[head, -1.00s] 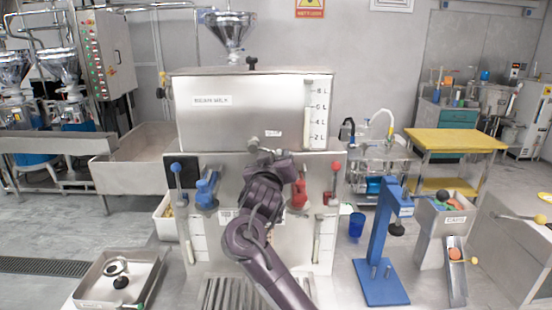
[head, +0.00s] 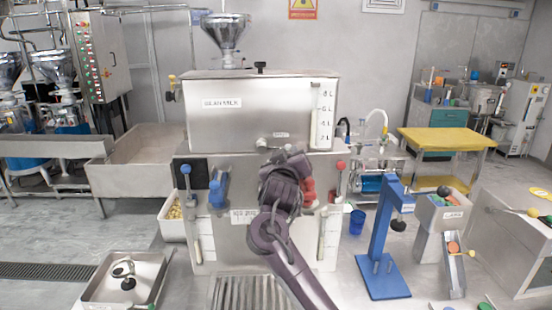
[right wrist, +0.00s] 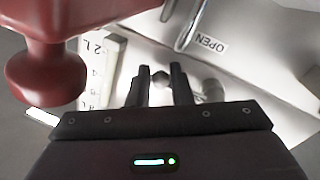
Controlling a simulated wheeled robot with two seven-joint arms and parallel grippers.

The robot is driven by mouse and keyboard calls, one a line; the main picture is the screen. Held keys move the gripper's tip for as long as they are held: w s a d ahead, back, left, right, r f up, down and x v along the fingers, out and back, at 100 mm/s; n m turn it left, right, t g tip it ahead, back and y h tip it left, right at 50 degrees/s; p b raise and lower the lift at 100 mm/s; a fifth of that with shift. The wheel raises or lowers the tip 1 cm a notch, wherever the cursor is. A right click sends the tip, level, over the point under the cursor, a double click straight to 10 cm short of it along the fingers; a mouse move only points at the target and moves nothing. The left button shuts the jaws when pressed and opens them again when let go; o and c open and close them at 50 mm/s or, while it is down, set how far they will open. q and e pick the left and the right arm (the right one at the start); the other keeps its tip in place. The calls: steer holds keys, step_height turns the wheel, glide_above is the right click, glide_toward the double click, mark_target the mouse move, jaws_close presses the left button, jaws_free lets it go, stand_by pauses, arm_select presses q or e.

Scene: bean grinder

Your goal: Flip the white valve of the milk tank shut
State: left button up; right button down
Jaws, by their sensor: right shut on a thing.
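The steel milk tank (head: 222,118) stands in the middle of the head view, with a level gauge at its right. The valve (head: 262,142) shows as a pale, rounded piece low on its front, left of my right gripper (head: 284,154). My purple arm hides the rest of the valve there. In the right wrist view, my right gripper (right wrist: 160,88) is shut on a small grey round knob (right wrist: 160,77), which looks like the end of the valve's lever. My left gripper is out of view.
A red part (head: 309,189) is just right of my wrist and looms large in the right wrist view (right wrist: 45,78). A blue lever part (head: 218,189) is to the left. A blue stand (head: 382,240) and a steel tray (head: 92,290) stand on either side.

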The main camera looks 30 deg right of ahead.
steer(key=shift+a+r+n+p, duration=0.25)
steer(key=shift+r+n+p, duration=0.25)
steer(key=shift+n+p, duration=0.15)
steer(key=shift+d+r+n+p, duration=0.1)
steer(key=shift+n+p, duration=0.25)
steer(key=shift+p, duration=0.1)
steer(key=shift+t, duration=0.3)
steer(key=shift+r, duration=0.1)
steer(key=c, duration=1.6)
jaws_free()
steer(key=shift+w, duration=0.1)
steer(key=o, duration=0.5)
steer(key=shift+w+a, duration=0.1)
steer(key=shift+a, duration=0.15)
steer(key=shift+c, duration=0.2)
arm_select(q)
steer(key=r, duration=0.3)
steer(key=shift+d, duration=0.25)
arm_select(e)
steer(key=shift+a, duration=0.15)
